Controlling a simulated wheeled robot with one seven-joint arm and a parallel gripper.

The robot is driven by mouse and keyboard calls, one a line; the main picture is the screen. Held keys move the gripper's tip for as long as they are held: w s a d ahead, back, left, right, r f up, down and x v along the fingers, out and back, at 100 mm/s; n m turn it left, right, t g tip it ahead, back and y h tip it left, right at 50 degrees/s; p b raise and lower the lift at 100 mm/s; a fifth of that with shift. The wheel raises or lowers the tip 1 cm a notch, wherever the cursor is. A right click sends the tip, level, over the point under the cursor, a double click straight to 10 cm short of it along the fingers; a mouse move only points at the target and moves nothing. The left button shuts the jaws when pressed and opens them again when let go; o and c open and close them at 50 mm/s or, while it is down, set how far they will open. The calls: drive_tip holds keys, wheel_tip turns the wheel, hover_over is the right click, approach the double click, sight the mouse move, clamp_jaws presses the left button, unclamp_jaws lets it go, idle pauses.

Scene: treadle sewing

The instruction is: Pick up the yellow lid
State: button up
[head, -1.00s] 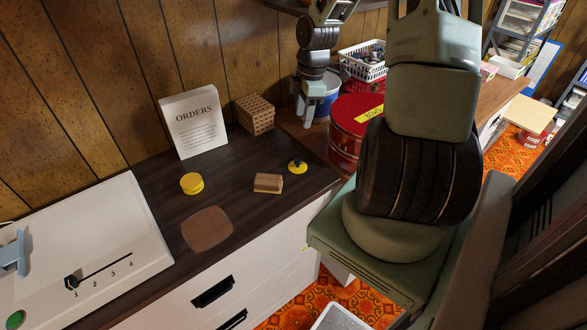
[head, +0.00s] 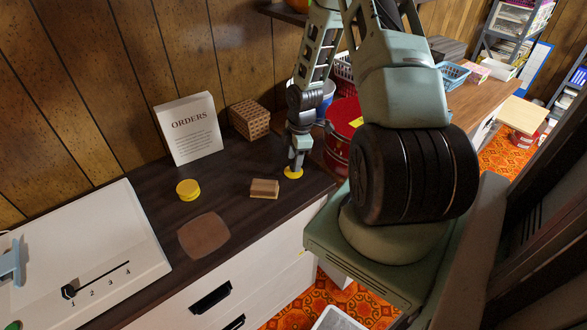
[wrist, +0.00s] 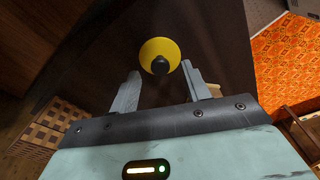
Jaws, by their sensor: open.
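The yellow lid (head: 293,173) lies on the dark tabletop near its right end, partly hidden by my gripper in the head view. In the wrist view the yellow lid (wrist: 160,54) is a round disc with a black knob in its middle. My gripper (head: 295,163) points down just above the lid. In the wrist view my gripper (wrist: 160,78) is open and empty. Its fingers are spread to either side, with the knob roughly centred between them and a little beyond the tips.
A wooden block (head: 264,189) and a yellow round tin (head: 188,190) stand left of the lid. A checkered box (head: 249,119) and the ORDERS sign (head: 189,128) stand behind. A red tin (head: 338,140) is to the right. A brown patch (head: 204,236) lies near the front edge.

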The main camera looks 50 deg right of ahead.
drive_tip(key=shift+a+f, duration=0.1)
drive_tip(key=shift+f, duration=0.85)
drive_tip(key=c, duration=1)
clamp_jaws()
